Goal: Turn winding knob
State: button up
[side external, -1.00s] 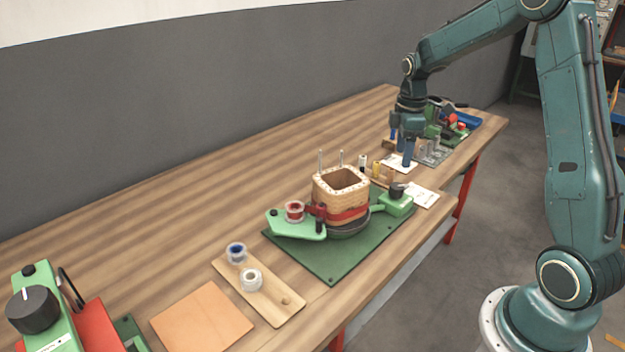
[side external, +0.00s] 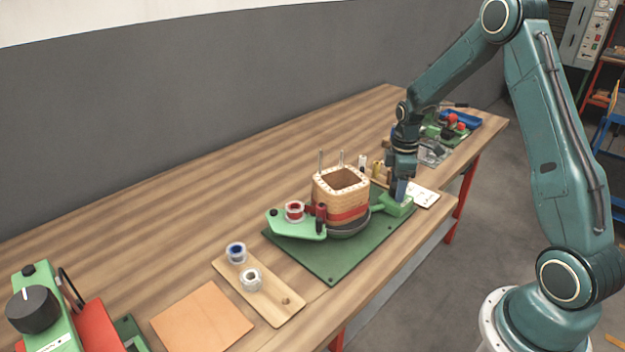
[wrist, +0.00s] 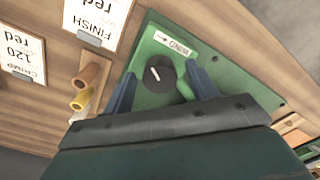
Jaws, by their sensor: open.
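The winding knob (wrist: 159,74) is black with a white pointer line. It sits on a green housing (wrist: 150,50) beside a small arrow label. In the wrist view my gripper (wrist: 162,82) is open, with one blue finger on each side of the knob and gaps between. In the side view my gripper (side external: 398,190) points down over the green housing (side external: 396,208) and hides the knob. The wooden coil former (side external: 340,195) with a red band stands on a dark round turntable (side external: 350,229) to the left of the housing.
A green base plate (side external: 330,263) lies under the winder. A red spool (side external: 294,211) sits on a green arm at left. A wooden board (side external: 270,298) holds a blue and a white spool. Cards (wrist: 98,18) and wooden and yellow cylinders (wrist: 85,85) lie near the housing.

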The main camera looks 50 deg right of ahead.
jog(key=shift+c, duration=0.2)
jog(key=c, duration=1)
jog(key=shift+o, duration=0.2)
